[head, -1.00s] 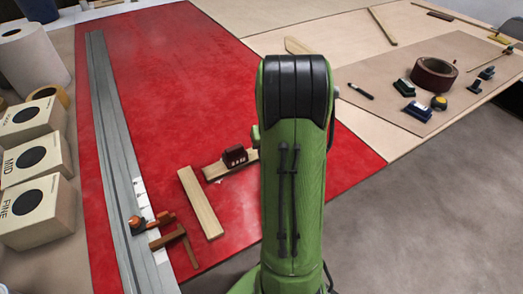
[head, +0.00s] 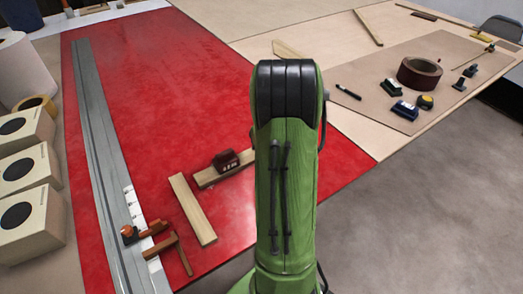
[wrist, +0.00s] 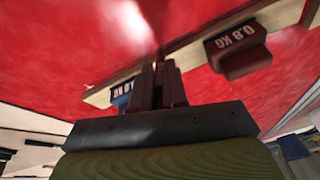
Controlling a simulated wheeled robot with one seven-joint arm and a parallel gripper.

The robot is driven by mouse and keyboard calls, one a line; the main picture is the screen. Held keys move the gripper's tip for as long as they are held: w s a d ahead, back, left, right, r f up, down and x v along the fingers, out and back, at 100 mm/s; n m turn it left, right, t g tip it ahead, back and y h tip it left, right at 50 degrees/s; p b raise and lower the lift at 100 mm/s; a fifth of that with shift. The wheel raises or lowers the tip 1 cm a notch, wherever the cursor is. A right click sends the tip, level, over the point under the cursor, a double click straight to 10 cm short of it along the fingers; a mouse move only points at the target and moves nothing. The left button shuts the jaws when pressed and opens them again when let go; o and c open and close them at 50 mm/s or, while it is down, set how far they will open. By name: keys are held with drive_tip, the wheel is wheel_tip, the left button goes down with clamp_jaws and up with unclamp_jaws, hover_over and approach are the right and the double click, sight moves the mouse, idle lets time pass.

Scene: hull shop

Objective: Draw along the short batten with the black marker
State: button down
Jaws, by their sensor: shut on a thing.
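The short batten (head: 207,182) is a pale wooden strip on the red panel (head: 180,90), with its right part hidden behind my arm in the head view. A dark red weight (head: 226,160) sits on it. In the wrist view the batten (wrist: 98,98) runs across behind the fingers, with the 0.8 KG weight (wrist: 237,50) on the right and a blue weight (wrist: 122,92) on the left. My gripper (wrist: 158,75) is shut on a slim dark thing, apparently the black marker, mostly hidden between the fingers. Whether its tip touches the panel I cannot tell.
A loose wooden strip (head: 193,209) lies left of the batten. A long grey rail (head: 95,150) and an orange-and-wood tool (head: 142,232) lie further left. A brown board (head: 385,75) at right holds a dark pen-like thing (head: 348,91), a tape roll (head: 419,73) and small tools.

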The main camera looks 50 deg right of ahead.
drive_tip(key=shift+s+d, duration=0.3)
drive_tip(key=shift+d, duration=0.5)
drive_tip(key=shift+d, duration=0.1)
drive_tip(key=shift+s+d+p, duration=0.2)
drive_tip(key=shift+d+p, duration=0.05)
drive_tip(key=shift+d, duration=0.4)
drive_tip(key=shift+s+d+p, duration=0.15)
drive_tip(key=shift+d+p, duration=0.1)
drive_tip(key=shift+d, duration=0.4)
drive_tip(key=shift+d, duration=0.1)
drive_tip(key=shift+s+d+p, duration=0.25)
drive_tip(key=shift+d, duration=0.4)
drive_tip(key=shift+s+d+p, duration=0.2)
drive_tip(key=shift+d, duration=0.45)
drive_tip(key=shift+d, duration=0.15)
drive_tip(key=shift+s+d+p, duration=0.3)
drive_tip(key=shift+d+p, duration=0.2)
drive_tip(key=shift+d, duration=0.6)
drive_tip(key=shift+s+d+p, duration=0.35)
drive_tip(key=shift+d+p, duration=0.2)
drive_tip(key=shift+d, duration=0.6)
drive_tip(key=shift+s+d+p, duration=0.3)
drive_tip(key=shift+d+p, duration=0.2)
drive_tip(key=shift+d, duration=0.6)
